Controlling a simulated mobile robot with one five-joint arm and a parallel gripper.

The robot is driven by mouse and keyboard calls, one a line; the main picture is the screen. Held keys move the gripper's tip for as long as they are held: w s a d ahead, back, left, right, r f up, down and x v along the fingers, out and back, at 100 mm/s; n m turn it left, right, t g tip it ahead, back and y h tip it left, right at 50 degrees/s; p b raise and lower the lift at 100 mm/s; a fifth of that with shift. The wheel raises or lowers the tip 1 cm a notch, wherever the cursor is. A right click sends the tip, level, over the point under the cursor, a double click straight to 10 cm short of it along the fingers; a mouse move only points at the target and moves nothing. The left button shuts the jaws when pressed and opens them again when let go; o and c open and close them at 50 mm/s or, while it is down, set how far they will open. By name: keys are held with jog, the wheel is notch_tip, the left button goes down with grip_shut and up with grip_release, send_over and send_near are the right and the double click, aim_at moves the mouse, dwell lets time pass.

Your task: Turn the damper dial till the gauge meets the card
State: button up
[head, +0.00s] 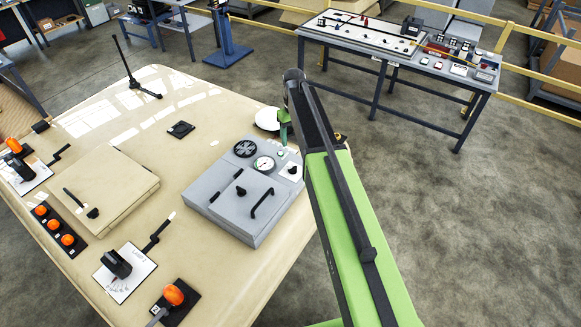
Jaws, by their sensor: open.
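A grey box (226,203) stands at the right side of the cream table. Its top bears a round gauge (264,163) with a pale face and a small black knob on a white plate (291,171), which looks like the damper dial. The gauge needle is too small to read. I cannot pick out the card for certain. My gripper (285,140) hangs at the far right edge of the box, behind and above the knob. It is small and partly hidden by my arm; it is open and nothing shows in it.
A round black vent (245,148), a small lever (240,190) and a black handle (262,203) stand on the grey box. A white disc (267,118) lies behind it. A cream lidded box (118,195) and orange knobs stand left. Another bench (375,63) stands behind.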

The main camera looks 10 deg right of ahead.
aim_at(293, 167)
notch_tip(293, 167, down, 16)
jog(key=b, duration=1.4)
jog(key=shift+a+b, duration=0.15)
jog(key=shift+b, duration=0.25)
jog(key=shift+s+r, duration=0.1)
jog(key=shift+r, duration=0.1)
grip_shut()
jog(key=shift+m, duration=0.4)
jog(key=m, duration=0.3)
jog(key=shift+m, duration=2.1)
